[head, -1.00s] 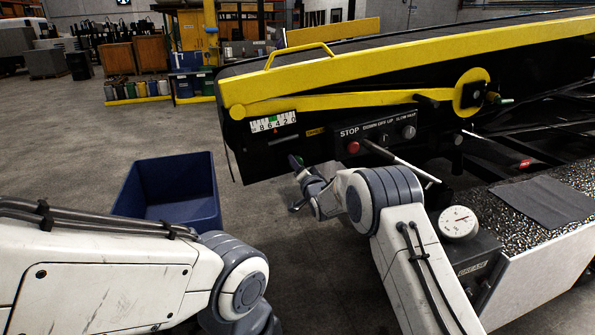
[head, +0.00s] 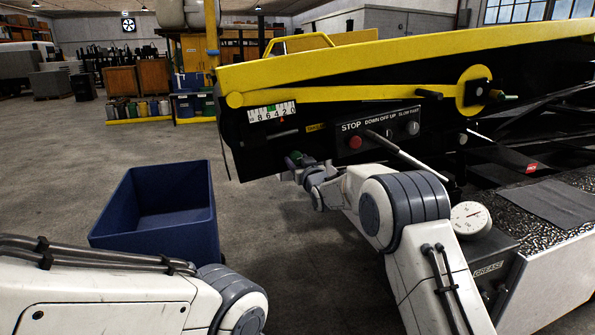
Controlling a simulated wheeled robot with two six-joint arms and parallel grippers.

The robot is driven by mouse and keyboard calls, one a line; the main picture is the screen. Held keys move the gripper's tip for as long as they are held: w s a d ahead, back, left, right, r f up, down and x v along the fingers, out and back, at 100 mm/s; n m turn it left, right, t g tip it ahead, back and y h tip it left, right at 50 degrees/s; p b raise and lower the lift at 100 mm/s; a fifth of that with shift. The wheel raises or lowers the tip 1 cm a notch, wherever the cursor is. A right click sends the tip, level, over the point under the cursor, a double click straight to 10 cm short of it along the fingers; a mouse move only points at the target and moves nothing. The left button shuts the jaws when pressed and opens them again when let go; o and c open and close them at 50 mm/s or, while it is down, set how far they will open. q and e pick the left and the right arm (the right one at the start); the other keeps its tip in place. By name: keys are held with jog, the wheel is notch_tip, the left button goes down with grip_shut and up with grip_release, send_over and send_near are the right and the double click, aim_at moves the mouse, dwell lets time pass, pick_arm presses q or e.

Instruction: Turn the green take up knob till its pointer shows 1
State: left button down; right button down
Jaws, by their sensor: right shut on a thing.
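The green take up knob (head: 292,157) sits under the front end of the belt loader's side, below the number scale. My right gripper (head: 293,162) is shut on the knob, which it partly hides. The white scale (head: 271,113) reads 8, 6, 4, 2, 0 from left to right and has a green band. A small red pointer mark shows at its lower edge, near the 2, too small to read exactly. My left arm enters at lower left; its gripper is out of view.
Right of the knob are a control panel with a red STOP button (head: 355,142) and a pale lever (head: 405,155). A round dial gauge (head: 471,219) stands by the grease box (head: 487,262). A blue bin (head: 150,235) stands on the floor at left.

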jog(key=n+b, duration=0.5)
jog(key=n, duration=0.1)
jog(key=shift+f, duration=0.15)
jog(key=n+b, duration=0.4)
jog(key=n, duration=0.1)
jog(key=shift+r, duration=0.2)
dwell(0.3)
jog(key=shift+c, duration=1.3)
grip_release()
jog(key=shift+s+d+b, duration=0.2)
jog(key=shift+s+b, duration=0.2)
jog(key=shift+s, duration=0.2)
jog(key=b+v, duration=0.1)
jog(key=v, duration=0.8)
